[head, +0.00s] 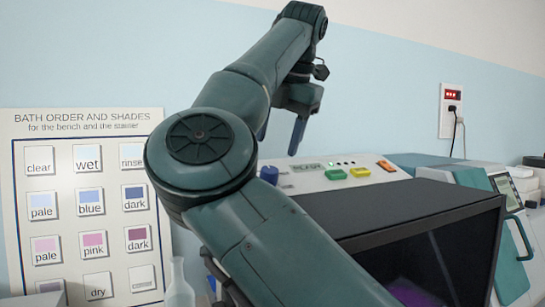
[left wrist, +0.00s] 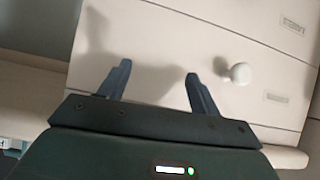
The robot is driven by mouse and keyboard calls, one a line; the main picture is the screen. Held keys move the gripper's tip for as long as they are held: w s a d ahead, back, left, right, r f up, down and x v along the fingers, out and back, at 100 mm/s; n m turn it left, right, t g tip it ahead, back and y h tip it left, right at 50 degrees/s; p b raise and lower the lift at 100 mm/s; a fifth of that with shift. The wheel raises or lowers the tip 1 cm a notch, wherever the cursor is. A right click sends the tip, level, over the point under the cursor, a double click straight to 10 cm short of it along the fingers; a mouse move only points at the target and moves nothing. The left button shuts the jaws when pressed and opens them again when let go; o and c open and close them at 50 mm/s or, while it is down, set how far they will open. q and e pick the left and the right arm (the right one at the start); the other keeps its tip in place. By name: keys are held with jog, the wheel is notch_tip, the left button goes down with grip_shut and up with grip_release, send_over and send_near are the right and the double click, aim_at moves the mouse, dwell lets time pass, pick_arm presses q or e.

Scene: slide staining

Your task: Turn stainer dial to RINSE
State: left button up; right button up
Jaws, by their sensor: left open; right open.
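The stainer (head: 420,203) stands on the bench at the right, with a dark cover and a pale control panel. My right gripper (head: 280,143) is open, pointing down above and behind the panel's left end, partly hidden by my arm. My left gripper (left wrist: 157,70) is open and empty in the left wrist view, in front of pale drawer fronts.
A chart of baths and shades (head: 80,210) stands at the left. A clear flask (head: 179,285) is near it. A teal and white device (head: 480,180) is at the right, below a wall socket (head: 452,110). A white drawer knob (left wrist: 240,73) is beside my left gripper.

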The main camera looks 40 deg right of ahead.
jog(key=p+v, duration=0.1)
jog(key=v, duration=0.5)
jog(key=shift+s+r, duration=0.2)
jog(key=shift+r, duration=0.15)
jog(key=shift+a+f, duration=0.1)
